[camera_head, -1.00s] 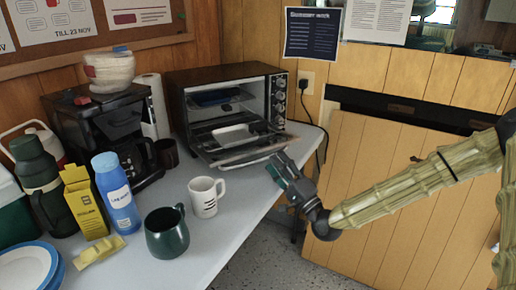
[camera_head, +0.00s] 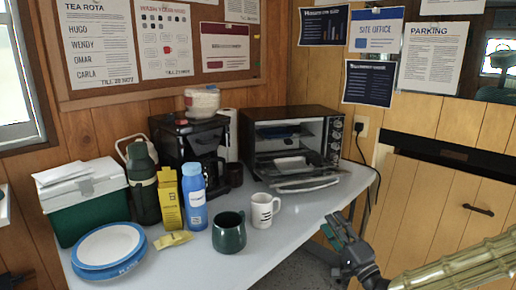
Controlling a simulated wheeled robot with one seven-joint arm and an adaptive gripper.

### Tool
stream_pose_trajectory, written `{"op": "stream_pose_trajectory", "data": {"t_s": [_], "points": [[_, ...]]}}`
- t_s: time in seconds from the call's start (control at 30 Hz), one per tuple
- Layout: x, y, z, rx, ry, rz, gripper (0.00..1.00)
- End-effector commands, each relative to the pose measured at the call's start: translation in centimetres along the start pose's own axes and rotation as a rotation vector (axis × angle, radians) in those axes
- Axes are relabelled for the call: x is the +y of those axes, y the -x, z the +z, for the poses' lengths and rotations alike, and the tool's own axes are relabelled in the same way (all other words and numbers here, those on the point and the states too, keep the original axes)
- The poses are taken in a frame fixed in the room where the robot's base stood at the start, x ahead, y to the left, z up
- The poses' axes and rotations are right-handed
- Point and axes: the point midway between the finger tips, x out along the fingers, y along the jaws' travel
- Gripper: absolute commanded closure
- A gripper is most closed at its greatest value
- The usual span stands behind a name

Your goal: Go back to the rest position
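My gripper (camera_head: 338,228) is at the lower right, just off the right edge of the white table (camera_head: 268,245). It hangs in front of the wooden wall, apart from everything on the table. I cannot make out whether its fingers are open or shut, and no held object shows. My arm runs from it to the lower right corner.
On the table, a toaster oven (camera_head: 293,145) stands with its door down. A white mug (camera_head: 263,210), a green mug (camera_head: 229,232), a blue bottle (camera_head: 194,196), a green flask (camera_head: 143,182), plates (camera_head: 108,247) and a cool box (camera_head: 86,203) stand left of my gripper.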

Motion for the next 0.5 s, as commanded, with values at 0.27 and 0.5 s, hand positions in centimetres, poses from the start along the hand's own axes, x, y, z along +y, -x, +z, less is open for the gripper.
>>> {"op": "stream_pose_trajectory", "data": {"t_s": [0.27,0.5], "points": [[4.6,2.3,2.4,-0.028,0.048,0.153,0.64],[10.6,5.5,6.8,-0.103,0.115,0.357,0.64]]}}
